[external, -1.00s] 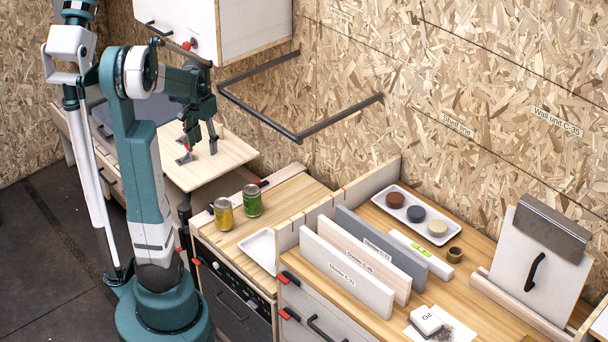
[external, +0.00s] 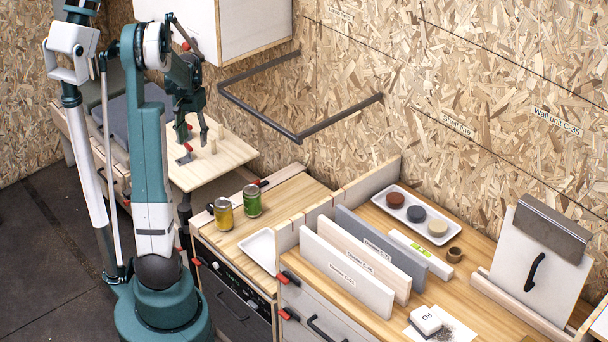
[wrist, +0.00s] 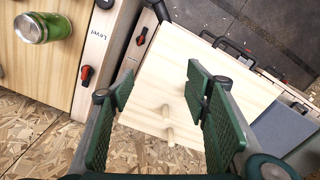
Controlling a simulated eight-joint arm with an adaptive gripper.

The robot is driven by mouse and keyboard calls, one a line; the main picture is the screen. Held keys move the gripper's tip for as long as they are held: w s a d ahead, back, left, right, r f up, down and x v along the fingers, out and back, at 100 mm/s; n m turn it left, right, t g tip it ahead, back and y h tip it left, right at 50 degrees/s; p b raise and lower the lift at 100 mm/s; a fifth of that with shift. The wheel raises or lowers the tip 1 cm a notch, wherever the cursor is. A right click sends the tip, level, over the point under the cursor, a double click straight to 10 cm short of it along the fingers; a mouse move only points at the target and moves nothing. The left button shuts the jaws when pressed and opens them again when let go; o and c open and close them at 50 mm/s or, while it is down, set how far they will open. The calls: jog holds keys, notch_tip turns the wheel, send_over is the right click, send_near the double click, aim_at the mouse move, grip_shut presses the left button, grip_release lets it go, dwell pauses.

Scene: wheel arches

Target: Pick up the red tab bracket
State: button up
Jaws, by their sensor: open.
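A small dark grey bracket (external: 184,159) lies near the front edge of the pale wooden board (external: 225,158), with a red part just above it in the external view. It looks like the red tab bracket, but the piece is small and partly hard to make out. My gripper (external: 194,138) is open above the board, its fingers apart and empty. In the wrist view my gripper (wrist: 155,85) shows both green pads with bare board (wrist: 165,75) between them. I cannot see the bracket there; a finger may hide it.
Short wooden pegs (wrist: 167,113) stand on the board close to my fingers. A white cabinet (external: 255,30) and a dark rail (external: 300,136) are on the wall. A yellow can (external: 223,214) and a green can (external: 252,200) stand on the neighbouring counter.

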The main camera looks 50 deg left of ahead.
jog(key=w+a+f+m, duration=0.1)
jog(key=w+a+f, duration=0.2)
jog(key=a, duration=0.5)
jog(key=w+a+f+m, duration=0.1)
jog(key=w+a+f, duration=0.2)
jog(key=w+a, duration=0.2)
jog(key=w+a+f+m, duration=0.1)
jog(key=w+a+f, duration=0.3)
jog(key=a, duration=0.7)
jog(key=shift+a, duration=0.35)
jog(key=shift+w+a+f, duration=0.1)
jog(key=shift+w+a, duration=0.05)
jog(key=shift+a, duration=0.15)
jog(key=shift+w+a+f+p, duration=0.15)
jog(key=shift+w+f+p, duration=0.05)
jog(key=shift+f+p, duration=0.15)
jog(key=shift+f, duration=0.1)
jog(key=shift+f+b, duration=0.7)
jog(key=shift+f, duration=1.7)
jog(key=c, duration=1)
